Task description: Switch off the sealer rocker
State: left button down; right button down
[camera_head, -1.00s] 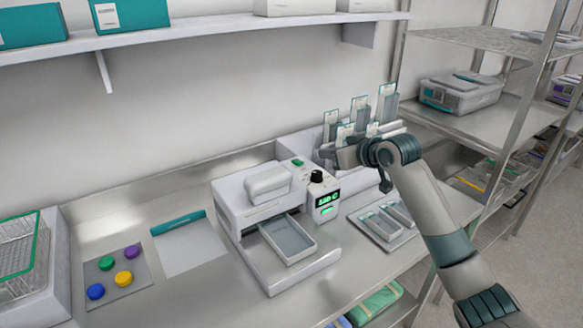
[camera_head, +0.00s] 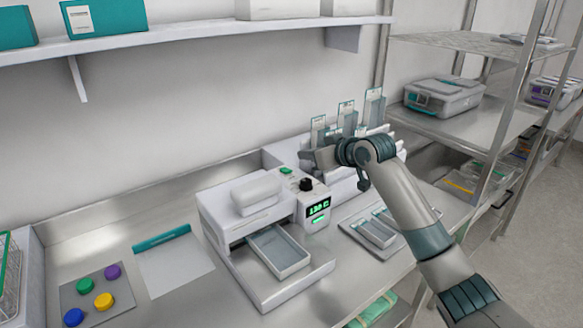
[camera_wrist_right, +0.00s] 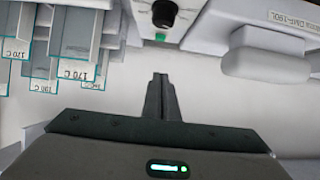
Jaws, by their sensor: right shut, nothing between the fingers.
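The sealer (camera_head: 240,225) is a white machine on the steel bench, with a rounded lid, a black knob (camera_head: 306,185) and a lit green display (camera_head: 318,207). A small green rocker (camera_head: 286,170) sits on its top behind the knob. My left gripper is not in view.
A rack of upright labelled pouches (camera_head: 347,118) stands close behind my right gripper. A shallow tray (camera_head: 280,252) protrudes from the sealer's front. Coloured discs (camera_head: 103,301) and a white sheet (camera_head: 172,264) lie left. A shelf (camera_head: 200,32) hangs above.

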jog(key=p, duration=0.3)
send_over(287, 172)
jog(key=s, duration=0.1)
jog(key=f, duration=0.2)
jog(key=d+f, duration=0.1)
jog(key=shift+s+f, duration=0.1)
jog(key=shift+f, duration=0.25)
jog(key=f, duration=0.2)
jog(key=f+p, duration=0.1)
jog(key=shift+s+d, duration=0.2)
jog(key=shift+s, duration=0.05)
jog(key=shift+f, duration=0.55)
jog(key=shift+s, duration=0.1)
jog(key=f+b, duration=0.1)
jog(key=b, duration=0.2)
jog(key=shift+s+d+f+t+y, duration=0.1)
jog(key=shift+s+f+t+y, duration=0.05)
jog(key=shift+f+t+y, duration=0.2)
jog(key=shift+r+p, duration=0.35)
jog(key=shift+r, duration=0.15)
